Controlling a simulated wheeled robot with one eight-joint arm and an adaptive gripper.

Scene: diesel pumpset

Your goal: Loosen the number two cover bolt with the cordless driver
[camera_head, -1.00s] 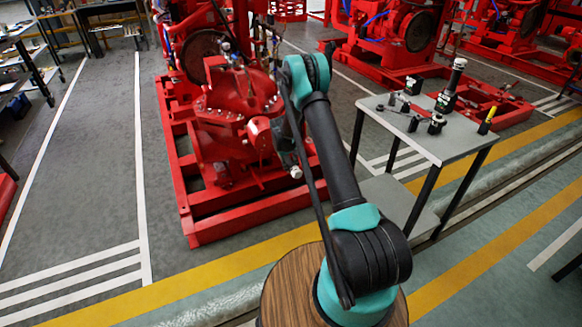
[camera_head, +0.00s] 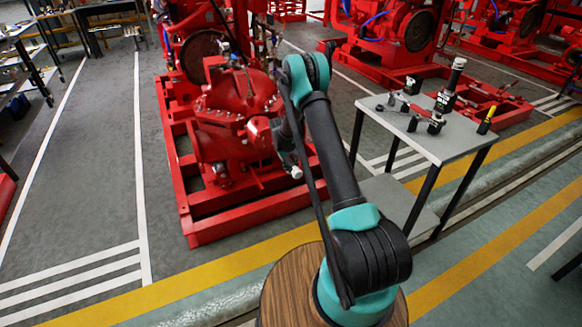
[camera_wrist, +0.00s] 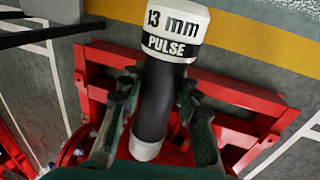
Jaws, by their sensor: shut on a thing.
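My gripper (camera_wrist: 158,92) is shut around the dark shaft of a tool, which I take to be the cordless driver (camera_wrist: 155,100). The tool's white end (camera_wrist: 172,30) reads "13 mm PULSE" and points to the top of the wrist view. A pale ring shows at its lower end; what lies beyond is hidden by the gripper. In the head view my arm reaches to the right side of the red pump (camera_head: 235,110), with a small white end (camera_head: 296,172) showing beside it. The cover bolts are too small to tell apart, and number two cannot be picked out.
The pump stands on a red base frame (camera_head: 215,222). A grey table (camera_head: 440,145) to the right holds several tools, among them a tall black one with a white top (camera_head: 452,82) and a yellow-tipped one (camera_head: 487,120). Floor left of the frame is clear.

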